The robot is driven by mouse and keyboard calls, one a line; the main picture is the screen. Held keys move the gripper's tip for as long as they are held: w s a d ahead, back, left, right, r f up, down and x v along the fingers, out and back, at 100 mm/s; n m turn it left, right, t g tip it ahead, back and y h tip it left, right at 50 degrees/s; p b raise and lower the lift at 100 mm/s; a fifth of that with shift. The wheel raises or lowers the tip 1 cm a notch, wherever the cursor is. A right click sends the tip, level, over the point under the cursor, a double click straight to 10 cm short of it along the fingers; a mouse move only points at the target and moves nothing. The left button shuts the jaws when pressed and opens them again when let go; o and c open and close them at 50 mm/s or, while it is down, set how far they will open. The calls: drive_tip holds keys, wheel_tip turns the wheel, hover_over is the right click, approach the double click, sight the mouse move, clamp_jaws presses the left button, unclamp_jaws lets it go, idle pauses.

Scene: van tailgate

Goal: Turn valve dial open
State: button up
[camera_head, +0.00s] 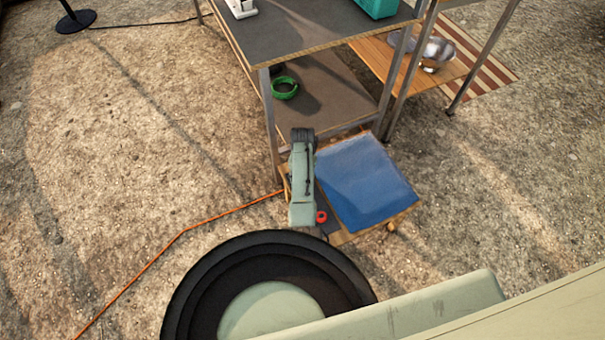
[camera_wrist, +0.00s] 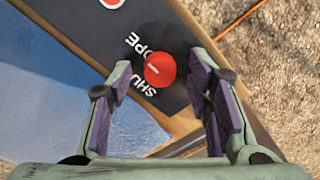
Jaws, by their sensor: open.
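The valve dial is a small round red knob (camera_wrist: 160,69) on a dark panel (camera_wrist: 115,28) in the wrist view. A white mark sits on its face, on the side towards the lettering. White letters beside it read "OPE" and "SHU", partly cut off. I cannot tell which word the mark points to. My gripper (camera_wrist: 161,80) is open, with one purple-padded finger on each side of the dial in the picture. I see no contact with it. The dial also shows in the head view (camera_head: 321,217), beside my arm, which hides the gripper there.
A blue sheet (camera_head: 367,182) lies on a wooden board beside the panel. A shelved workbench (camera_head: 330,38) with metal legs stands behind, with a green ring (camera_head: 285,88) on its lower shelf. An orange cable (camera_head: 182,232) crosses the open ground at left.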

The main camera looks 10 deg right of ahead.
wheel_tip(320, 180, up, 12)
drive_tip(key=shift+f, duration=0.15)
idle(0.7)
